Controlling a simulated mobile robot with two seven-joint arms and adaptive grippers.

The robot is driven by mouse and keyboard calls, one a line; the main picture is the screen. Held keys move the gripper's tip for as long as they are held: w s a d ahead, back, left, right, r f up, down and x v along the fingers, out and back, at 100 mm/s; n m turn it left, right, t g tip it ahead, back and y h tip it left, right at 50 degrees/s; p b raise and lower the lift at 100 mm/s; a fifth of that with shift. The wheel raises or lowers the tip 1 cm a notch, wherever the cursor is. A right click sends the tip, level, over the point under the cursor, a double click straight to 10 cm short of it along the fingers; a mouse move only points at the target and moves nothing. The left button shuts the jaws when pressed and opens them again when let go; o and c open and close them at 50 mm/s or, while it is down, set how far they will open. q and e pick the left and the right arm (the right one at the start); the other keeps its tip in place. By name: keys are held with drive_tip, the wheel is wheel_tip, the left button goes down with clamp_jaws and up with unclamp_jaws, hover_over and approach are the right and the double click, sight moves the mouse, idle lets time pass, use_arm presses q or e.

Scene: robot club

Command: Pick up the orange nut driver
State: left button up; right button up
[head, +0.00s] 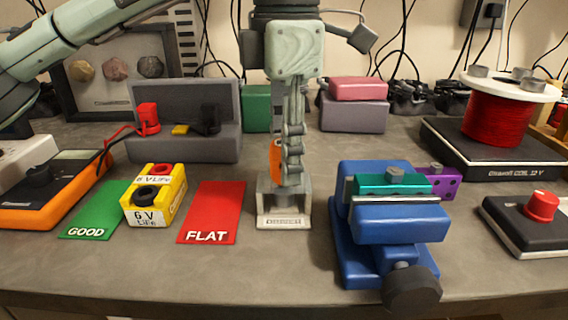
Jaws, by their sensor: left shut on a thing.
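The orange nut driver (276,161) stands upright at the middle of the bench, with part of its orange handle showing on the left of my gripper. My left gripper (291,178) points straight down and is shut on it. The fingers hide most of the handle. Below them is a small grey holder (284,222) with a label on its front. The driver's lower end is hidden, so I cannot tell whether it is still in the holder. My right gripper is not in view.
A blue vise (390,245) holding a teal piece stands close to the right. A red FLAT mat (212,210), a yellow battery block (157,195) and a green GOOD mat (96,210) lie left. A red wire spool (497,117) stands far right. The front strip is mostly clear.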

use_arm(q)
clamp_jaws()
drive_tip(key=shift+r, duration=0.2)
